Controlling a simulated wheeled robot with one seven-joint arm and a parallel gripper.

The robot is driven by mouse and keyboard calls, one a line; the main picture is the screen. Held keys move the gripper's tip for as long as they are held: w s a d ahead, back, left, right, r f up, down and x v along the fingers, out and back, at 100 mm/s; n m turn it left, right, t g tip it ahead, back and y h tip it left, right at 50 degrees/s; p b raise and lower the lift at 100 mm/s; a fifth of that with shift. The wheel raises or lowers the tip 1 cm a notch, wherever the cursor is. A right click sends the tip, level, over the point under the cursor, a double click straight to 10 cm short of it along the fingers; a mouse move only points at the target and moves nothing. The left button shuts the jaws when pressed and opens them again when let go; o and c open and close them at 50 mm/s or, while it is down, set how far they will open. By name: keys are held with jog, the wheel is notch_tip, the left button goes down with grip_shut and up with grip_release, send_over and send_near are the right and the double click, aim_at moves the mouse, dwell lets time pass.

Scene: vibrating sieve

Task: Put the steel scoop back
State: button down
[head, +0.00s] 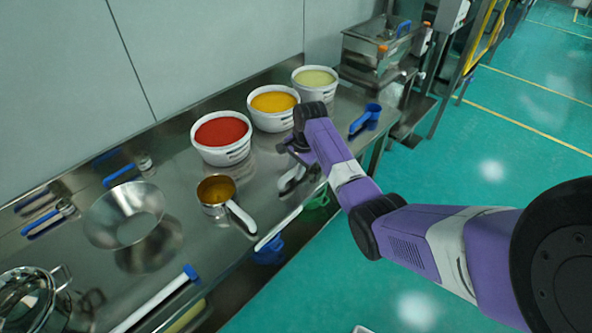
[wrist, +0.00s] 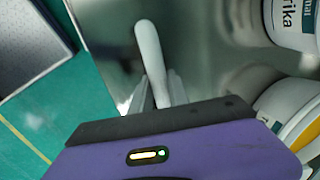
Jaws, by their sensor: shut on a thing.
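My gripper (head: 290,160) is over the steel table, in front of the red and yellow tubs. In the wrist view my gripper (wrist: 156,98) is shut on a pale, rounded handle. I take this as the handle of the steel scoop (wrist: 149,48). The handle sticks out past the fingertips, and the scoop's bowl does not show in that view. In the head view a pale, shiny piece of the scoop (head: 292,179) shows just below the gripper; whether it touches the table I cannot tell.
Red (head: 222,152), yellow (head: 274,122) and pale green (head: 315,89) tubs stand along the wall. A steel pan with a white handle (head: 216,208), a funnel (head: 125,215) and a blue scoop (head: 366,118) are on the table (head: 190,235). Its front edge is close to the gripper.

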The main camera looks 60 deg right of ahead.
jog(key=shift+f, duration=0.25)
dwell(0.4)
jog(key=c, duration=0.7)
grip_release()
jog(key=shift+r+p, duration=2.35)
jog(key=shift+r, duration=0.05)
jog(key=shift+r+p, duration=0.45)
jog(key=shift+r, duration=0.65)
